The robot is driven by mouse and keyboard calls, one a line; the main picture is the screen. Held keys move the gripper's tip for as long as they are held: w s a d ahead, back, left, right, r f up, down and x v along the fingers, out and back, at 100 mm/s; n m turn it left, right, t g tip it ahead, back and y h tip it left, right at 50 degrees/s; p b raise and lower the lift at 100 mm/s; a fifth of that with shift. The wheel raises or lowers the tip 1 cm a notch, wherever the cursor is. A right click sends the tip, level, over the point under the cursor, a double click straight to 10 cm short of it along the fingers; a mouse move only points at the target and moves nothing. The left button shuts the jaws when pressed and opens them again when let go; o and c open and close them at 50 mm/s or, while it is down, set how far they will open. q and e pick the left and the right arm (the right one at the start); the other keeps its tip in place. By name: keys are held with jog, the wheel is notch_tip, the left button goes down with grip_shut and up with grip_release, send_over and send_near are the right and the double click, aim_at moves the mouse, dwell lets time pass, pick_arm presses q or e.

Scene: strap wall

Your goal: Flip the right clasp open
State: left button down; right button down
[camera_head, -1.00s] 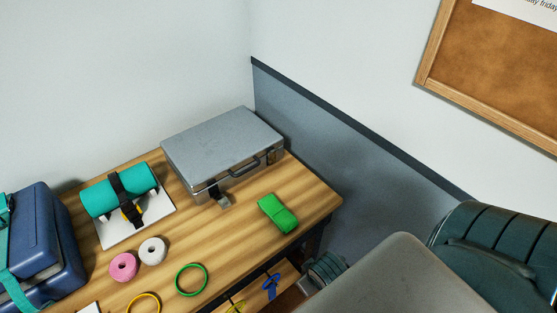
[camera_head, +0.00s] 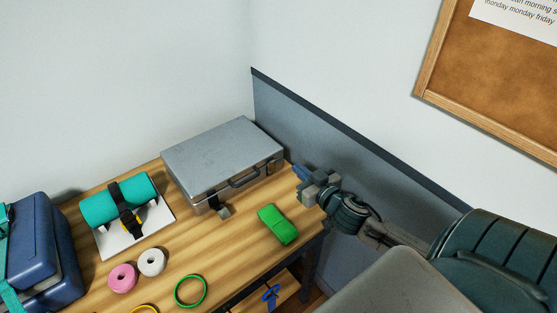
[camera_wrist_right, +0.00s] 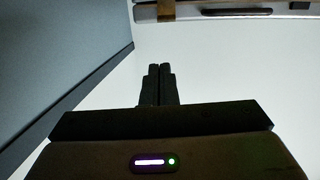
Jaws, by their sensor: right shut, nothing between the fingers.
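The silver case (camera_head: 215,150) lies closed at the back of the wooden table, its dark handle (camera_head: 244,176) facing front. The right clasp (camera_head: 273,166) lies flat against the case's front, near its right end. The left clasp (camera_head: 222,210) hangs out and down from the front. My right gripper (camera_head: 299,171) is shut and empty, just right of the case and apart from it. In the right wrist view the shut fingers (camera_wrist_right: 160,70) point toward the case (camera_wrist_right: 210,15), at the top edge, with the brownish clasp (camera_wrist_right: 165,10) partly cut off. My left gripper is out of view.
A teal roll (camera_head: 100,208) on a white stand, pink tape (camera_head: 122,277), white tape (camera_head: 151,262) and a blue box (camera_head: 35,245) are left. The grey wall panel (camera_head: 340,150) is close behind my right arm.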

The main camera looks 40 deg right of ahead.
jog(key=shift+w+a+r+n+t+y, duration=0.1)
jog(key=shift+w+r+n+t+y, duration=0.35)
jog(key=shift+w+r+y, duration=0.35)
jog(key=shift+s+f, duration=0.1)
jog(key=shift+s, duration=0.05)
jog(key=b, duration=0.3)
send_over(273, 167)
jog(key=s, duration=0.2)
jog(key=f, duration=0.1)
jog(key=f+b, duration=0.1)
jog(key=s+f, duration=0.1)
jog(key=f, duration=0.1)
jog(key=shift+s+f+b, duration=0.1)
jog(key=shift+f+b, duration=0.1)
jog(key=shift+b, duration=0.2)
